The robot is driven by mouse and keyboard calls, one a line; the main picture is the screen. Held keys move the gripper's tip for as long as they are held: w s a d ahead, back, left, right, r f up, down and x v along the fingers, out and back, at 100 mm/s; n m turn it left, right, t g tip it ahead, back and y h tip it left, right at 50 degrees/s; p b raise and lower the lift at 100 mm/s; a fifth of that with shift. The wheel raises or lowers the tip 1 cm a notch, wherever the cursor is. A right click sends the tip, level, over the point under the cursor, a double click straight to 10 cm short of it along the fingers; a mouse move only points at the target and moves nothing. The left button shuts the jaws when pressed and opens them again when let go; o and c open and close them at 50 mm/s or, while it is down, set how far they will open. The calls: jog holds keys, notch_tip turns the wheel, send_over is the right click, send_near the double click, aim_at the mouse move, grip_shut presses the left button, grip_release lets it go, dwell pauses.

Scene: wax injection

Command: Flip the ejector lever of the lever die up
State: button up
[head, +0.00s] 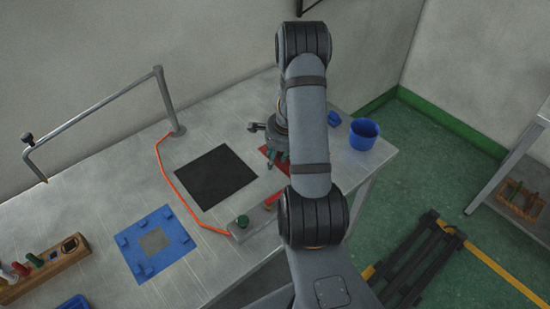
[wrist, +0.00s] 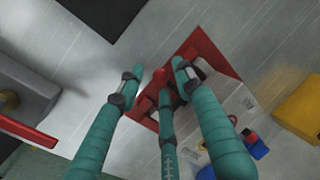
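A red plate (wrist: 205,42) lies on the table, and it also shows in the head view (head: 266,151), partly behind my arm. In the wrist view a small red upright piece (wrist: 159,74) stands between my fingers at the plate. It may be the ejector lever; the die's outline is mostly hidden by the fingers, and I cannot tell the lever's angle. My gripper (wrist: 160,86) has three teal fingers, spread apart around the red piece with nothing seen clamped. In the head view my gripper (head: 277,156) is low over the red plate.
A black mat (head: 216,176), blue fixture (head: 178,244) and wooden rack (head: 62,262) lie left. A control box (head: 256,222) with a green knob sits at the front edge, by an orange cable. A blue cup (head: 364,133) stands right. The wrist view shows a yellow object (wrist: 299,108).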

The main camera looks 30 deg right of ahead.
jog(key=shift+c, duration=0.4)
jog(key=c, duration=0.7)
grip_shut()
